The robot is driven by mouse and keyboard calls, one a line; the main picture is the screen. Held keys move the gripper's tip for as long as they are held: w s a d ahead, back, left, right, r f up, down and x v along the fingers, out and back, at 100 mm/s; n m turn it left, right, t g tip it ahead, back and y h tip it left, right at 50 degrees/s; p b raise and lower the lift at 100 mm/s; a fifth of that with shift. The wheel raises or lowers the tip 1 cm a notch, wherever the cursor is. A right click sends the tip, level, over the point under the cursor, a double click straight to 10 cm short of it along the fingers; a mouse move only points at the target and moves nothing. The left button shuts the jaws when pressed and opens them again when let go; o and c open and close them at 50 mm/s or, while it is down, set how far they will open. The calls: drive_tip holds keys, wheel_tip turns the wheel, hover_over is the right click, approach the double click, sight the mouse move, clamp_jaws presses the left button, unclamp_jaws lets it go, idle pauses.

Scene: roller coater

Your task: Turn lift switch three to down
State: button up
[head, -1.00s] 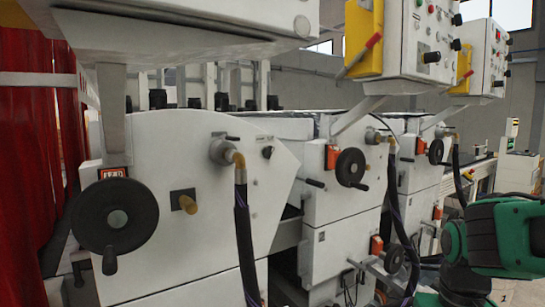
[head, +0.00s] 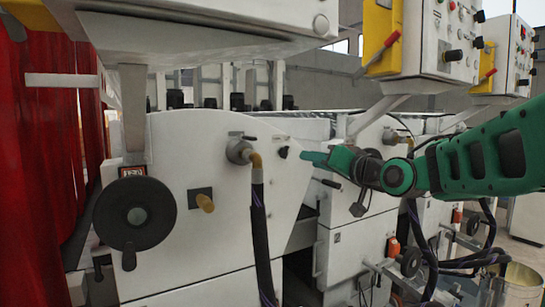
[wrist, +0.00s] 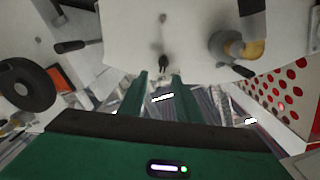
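A small black switch knob (head: 283,152) sticks out of the white side panel of the nearest machine unit, near its upper right edge. It also shows in the wrist view (wrist: 164,62), just beyond my fingertips and roughly centred between them. I cannot read any label that says which lift switch it is. My gripper (head: 304,157) reaches in from the right, with its fingertips close to the right of the knob. In the wrist view my gripper (wrist: 159,77) is open, with two green fingers apart and nothing held between them. I cannot tell whether the fingers touch the knob.
A hose fitting (head: 243,154) with a black hose stands left of the knob. Further left are a brass-coloured peg (head: 204,202) and a black handwheel (head: 135,213). Control boxes (head: 444,40) hang at upper right. A red curtain (head: 40,150) is at far left.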

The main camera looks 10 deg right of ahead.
sight(288, 152)
drive_tip(key=x, duration=1.1)
drive_tip(key=shift+a+r, duration=0.1)
drive_tip(key=shift+r, duration=0.25)
clamp_jaws()
